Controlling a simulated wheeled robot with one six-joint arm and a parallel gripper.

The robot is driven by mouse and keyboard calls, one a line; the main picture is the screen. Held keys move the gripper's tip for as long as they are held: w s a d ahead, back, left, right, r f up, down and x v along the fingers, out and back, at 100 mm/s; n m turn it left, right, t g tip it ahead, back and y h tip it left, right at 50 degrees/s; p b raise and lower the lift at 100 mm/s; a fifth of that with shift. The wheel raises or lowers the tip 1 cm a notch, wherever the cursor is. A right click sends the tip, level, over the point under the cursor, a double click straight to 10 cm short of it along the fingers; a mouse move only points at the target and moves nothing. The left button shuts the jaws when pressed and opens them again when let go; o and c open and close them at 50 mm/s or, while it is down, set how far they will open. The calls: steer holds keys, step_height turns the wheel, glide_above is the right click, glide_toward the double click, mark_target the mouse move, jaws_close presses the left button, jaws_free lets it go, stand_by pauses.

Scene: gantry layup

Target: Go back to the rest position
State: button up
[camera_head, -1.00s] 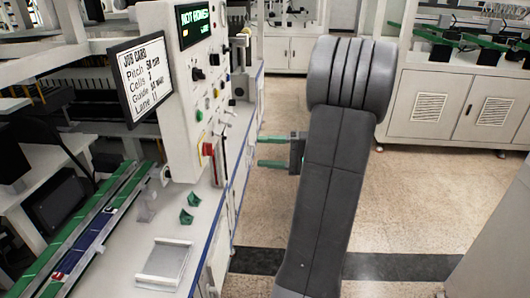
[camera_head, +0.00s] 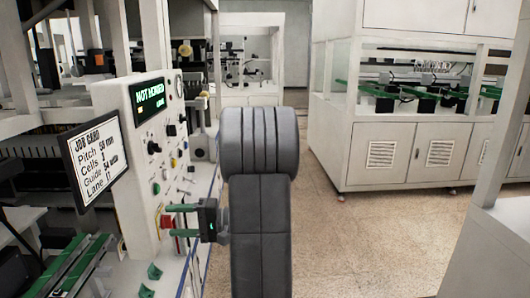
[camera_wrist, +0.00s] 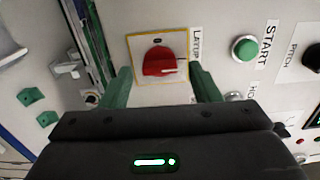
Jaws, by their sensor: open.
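My gripper (camera_head: 182,216) is at the end of my grey arm, in front of the white control panel (camera_head: 140,200). Its two green fingers point left toward the panel. In the wrist view the fingers (camera_wrist: 160,88) are apart, with nothing between them. I cannot tell the exact gap between the fingertips and the panel. In the head view the fingers partly cover the red knob (camera_head: 167,221).
A job card screen (camera_head: 93,162) and a display reading NOT HOMED (camera_head: 150,96) are on the panel. A green START button (camera_wrist: 245,48) is right of the knob. Small green pieces (camera_head: 154,271) lie on the bench. White cabinets (camera_head: 400,152) stand at right; open floor (camera_head: 350,240) lies between.

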steer(key=shift+a, duration=0.45)
steer(key=d+b, duration=0.2)
steer(key=d, duration=1.2)
steer(key=a+n+p, duration=0.2)
steer(key=a+n, duration=0.2)
steer(key=n, duration=0.1)
steer(key=a+n+p, duration=0.2)
steer(key=a+n, duration=0.3)
steer(key=n, duration=0.1)
steer(key=a+n+p, duration=0.2)
steer(key=a+n, duration=0.3)
steer(key=n, duration=0.1)
steer(key=shift+s+r+p, duration=0.25)
steer(key=shift+r+p, duration=0.1)
steer(key=shift+p, duration=0.05)
steer(key=shift+f+n+p, duration=0.1)
steer(key=shift+n+p, duration=0.35)
steer(key=shift+n, duration=0.05)
